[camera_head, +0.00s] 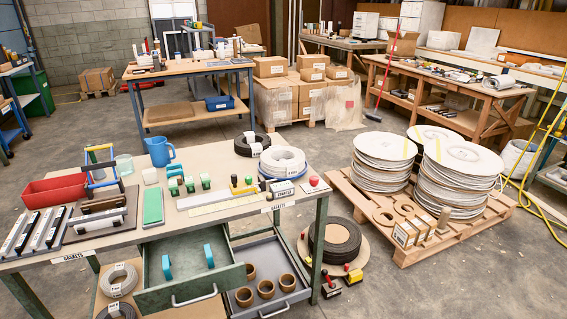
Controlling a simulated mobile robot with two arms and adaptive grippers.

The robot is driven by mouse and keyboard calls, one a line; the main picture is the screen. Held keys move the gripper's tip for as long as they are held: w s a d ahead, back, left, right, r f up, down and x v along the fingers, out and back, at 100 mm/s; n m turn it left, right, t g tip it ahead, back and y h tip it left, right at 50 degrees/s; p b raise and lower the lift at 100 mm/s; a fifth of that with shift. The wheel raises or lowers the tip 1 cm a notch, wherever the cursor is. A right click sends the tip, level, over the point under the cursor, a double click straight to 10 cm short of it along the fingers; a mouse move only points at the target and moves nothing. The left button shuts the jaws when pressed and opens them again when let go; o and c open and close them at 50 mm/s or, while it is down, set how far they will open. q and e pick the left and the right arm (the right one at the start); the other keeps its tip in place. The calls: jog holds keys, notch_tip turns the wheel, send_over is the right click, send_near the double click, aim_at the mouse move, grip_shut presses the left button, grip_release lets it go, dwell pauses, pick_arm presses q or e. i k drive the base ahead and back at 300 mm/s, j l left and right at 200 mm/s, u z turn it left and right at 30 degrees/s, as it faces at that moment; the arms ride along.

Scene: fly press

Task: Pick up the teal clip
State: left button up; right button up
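Two small teal clip-like pieces stand in the open green drawer under the near table, a left one (166,268) and a right one (209,256). Both are upright and apart from each other. I cannot tell which of them is the teal clip of the task. The drawer (192,293) is pulled out towards me, and its floor around the pieces looks bare. Neither of my grippers shows in the head view.
The near table (236,209) holds a red bin (55,190), a blue jug (159,151), a green block (153,207), several green-topped pieces and tape rolls. A grey lower drawer (272,305) holds brown rings. A pallet (411,248) with stacked discs stands at right.

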aim_at(208, 253)
jog(key=i+j+z, duration=0.15)
jog(key=j+z, duration=0.35)
jog(key=j, duration=0.55)
jog(key=j+z, duration=0.5)
jog(key=j, duration=0.5)
jog(key=k, duration=0.05)
